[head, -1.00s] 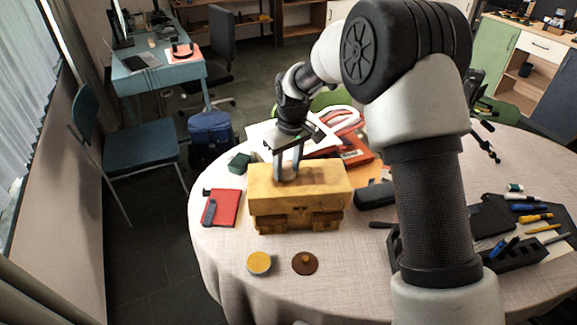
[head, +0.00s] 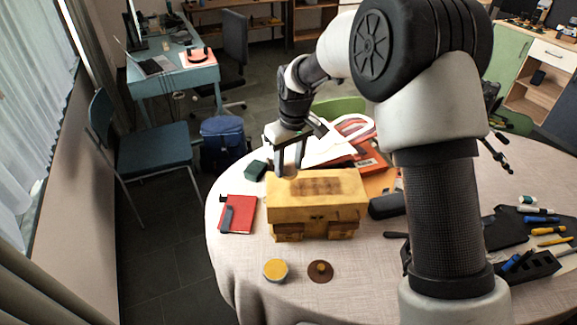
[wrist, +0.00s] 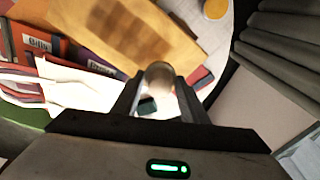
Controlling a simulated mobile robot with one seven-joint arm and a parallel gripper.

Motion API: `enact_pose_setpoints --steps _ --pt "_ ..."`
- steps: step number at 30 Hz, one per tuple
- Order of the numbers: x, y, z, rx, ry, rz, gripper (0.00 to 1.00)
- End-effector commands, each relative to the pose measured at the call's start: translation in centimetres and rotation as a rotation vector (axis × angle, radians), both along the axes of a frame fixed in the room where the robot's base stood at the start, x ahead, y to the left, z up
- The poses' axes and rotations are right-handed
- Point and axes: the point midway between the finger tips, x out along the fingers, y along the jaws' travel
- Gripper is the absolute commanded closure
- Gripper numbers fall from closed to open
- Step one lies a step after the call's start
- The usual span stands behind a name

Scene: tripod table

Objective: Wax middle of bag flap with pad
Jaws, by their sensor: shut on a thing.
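The yellow-tan bag (head: 350,210) stands on the round table, its flap facing up with a darker brown patch (head: 315,187) across the middle. It also shows in the wrist view (wrist: 175,45). My gripper (head: 289,170) is over the flap's back left corner, left of the dark patch. It is shut on a small rounded pale pad (wrist: 158,76), mostly hidden by the fingers in the head view. The pad seems raised off the leather, though the gap is hard to judge. An open tin of yellow wax (head: 275,270) sits in front of the bag.
A brown disc with a small knob (head: 320,272) lies beside the tin. A red notebook (head: 238,214) is left of the bag; papers and red books (head: 372,160) lie behind. A black tool tray (head: 528,268) is at right. The front left tabletop is clear.

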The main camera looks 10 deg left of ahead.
Motion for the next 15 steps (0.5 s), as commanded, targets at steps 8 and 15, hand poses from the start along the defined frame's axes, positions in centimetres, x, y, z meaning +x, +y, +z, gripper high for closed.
enact_pose_setpoints --steps 8,15 --pt "-0.2 -0.1 2.7 0.001 -0.002 -0.002 0.81" --pt "-0.2 -0.1 3.0 0.0 0.0 -0.003 0.81"
